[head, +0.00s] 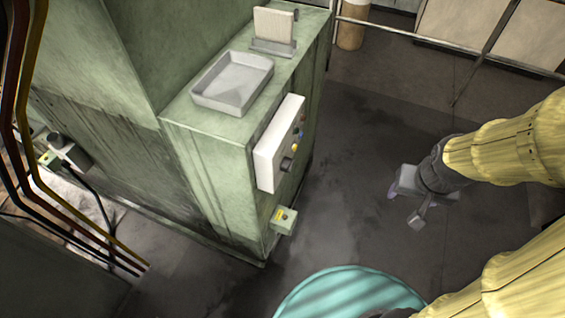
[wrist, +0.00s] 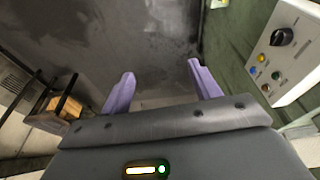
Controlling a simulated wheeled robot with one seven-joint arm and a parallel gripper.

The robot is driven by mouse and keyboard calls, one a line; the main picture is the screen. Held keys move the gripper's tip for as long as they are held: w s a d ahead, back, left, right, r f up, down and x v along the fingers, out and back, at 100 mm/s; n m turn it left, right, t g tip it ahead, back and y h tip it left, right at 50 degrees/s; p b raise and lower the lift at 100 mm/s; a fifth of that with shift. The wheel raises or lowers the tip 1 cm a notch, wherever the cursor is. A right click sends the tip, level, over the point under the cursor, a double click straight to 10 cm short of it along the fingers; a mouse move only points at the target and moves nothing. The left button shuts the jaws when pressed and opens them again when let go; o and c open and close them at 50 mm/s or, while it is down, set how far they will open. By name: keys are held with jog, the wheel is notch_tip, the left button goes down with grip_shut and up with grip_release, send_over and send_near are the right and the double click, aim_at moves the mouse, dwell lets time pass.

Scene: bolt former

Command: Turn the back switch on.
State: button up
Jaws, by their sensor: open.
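A white control box (head: 270,150) is mounted on the side of the green machine cabinet. It carries a black rotary knob (head: 287,164) and several coloured buttons. The knob also shows in the wrist view (wrist: 282,37) at the right. A small green switch box (head: 286,221) with a yellow label sits lower on the cabinet. Another small green box (head: 48,159) is at the far left. I cannot tell which is the back switch, nor its setting. My gripper (head: 404,206) is open and empty, right of the cabinet and apart from it. Its purple fingers show in the wrist view (wrist: 160,75).
A grey tray (head: 212,95) and an upright board (head: 273,24) sit on the cabinet top. A round teal surface (head: 345,294) is at the bottom. Dark pipes (head: 22,110) run down the left. The floor (head: 350,150) between cabinet and gripper is clear.

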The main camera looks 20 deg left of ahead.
jog(key=w+a+f+n+t+y+b, duration=0.1)
jog(key=w+a+f+t+y, duration=0.15)
jog(key=w+f, duration=0.5)
jog(key=w+a+f+t+y+b, duration=0.15)
jog(key=w+a+f, duration=0.25)
jog(key=w, duration=0.6)
jog(key=a+f+g+y, duration=0.2)
jog(key=a+f+y, duration=0.45)
jog(key=a, duration=0.35)
jog(key=s+a+f+m+g+y+b, duration=0.1)
jog(key=s+a+g+y, duration=0.2)
jog(key=s+y, duration=0.3)
jog(key=shift+a+f+y+b, duration=0.15)
jog(key=shift+a+y+b, duration=0.2)
jog(key=shift+a+y, duration=0.45)
